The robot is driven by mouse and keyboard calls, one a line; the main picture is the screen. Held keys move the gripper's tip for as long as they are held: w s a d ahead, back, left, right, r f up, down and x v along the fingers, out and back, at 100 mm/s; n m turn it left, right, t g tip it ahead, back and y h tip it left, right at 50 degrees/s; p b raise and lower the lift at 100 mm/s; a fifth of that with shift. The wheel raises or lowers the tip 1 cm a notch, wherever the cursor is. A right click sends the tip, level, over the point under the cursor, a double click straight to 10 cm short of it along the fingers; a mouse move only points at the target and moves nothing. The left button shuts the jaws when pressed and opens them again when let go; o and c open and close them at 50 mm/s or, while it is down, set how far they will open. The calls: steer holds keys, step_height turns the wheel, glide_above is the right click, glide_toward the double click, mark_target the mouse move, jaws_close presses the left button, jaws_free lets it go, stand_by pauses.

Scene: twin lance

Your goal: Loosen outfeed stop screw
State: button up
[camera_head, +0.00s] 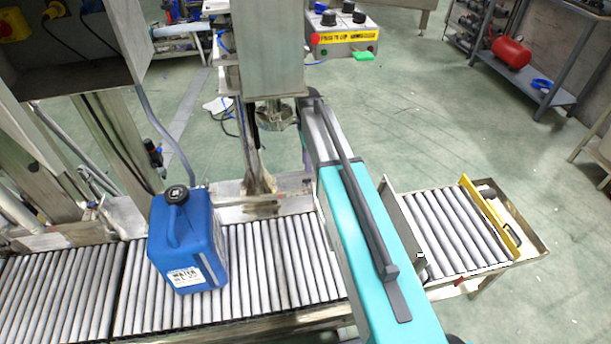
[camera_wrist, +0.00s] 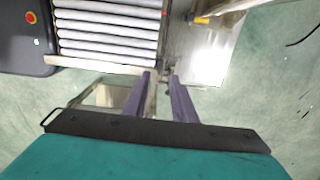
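The outfeed stop, a yellow plate (camera_head: 490,217), stands across the right end of the roller conveyor in the head view. A yellow piece (camera_wrist: 205,19), likely the same stop, shows at the top of the wrist view. I cannot make out the stop screw for certain. A small red part (camera_head: 461,283) sits on the outfeed's front side; I cannot tell what it is. My gripper (camera_wrist: 161,77) is open, its two dark fingers apart with nothing held between them. The fingertips point at the conveyor's end edge; their height above it is unclear. I cannot make out the gripper in the head view.
A blue jerry can (camera_head: 187,240) stands on the conveyor rollers (camera_head: 270,262) at left. A grey upright plate (camera_head: 405,230) crosses beside the outfeed rollers (camera_head: 447,230). A control box (camera_head: 342,38) stands at the back. The green floor to the right is mostly clear.

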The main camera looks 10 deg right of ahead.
mark_target(307, 182)
steer(key=shift+f, duration=3.6)
jaws_close()
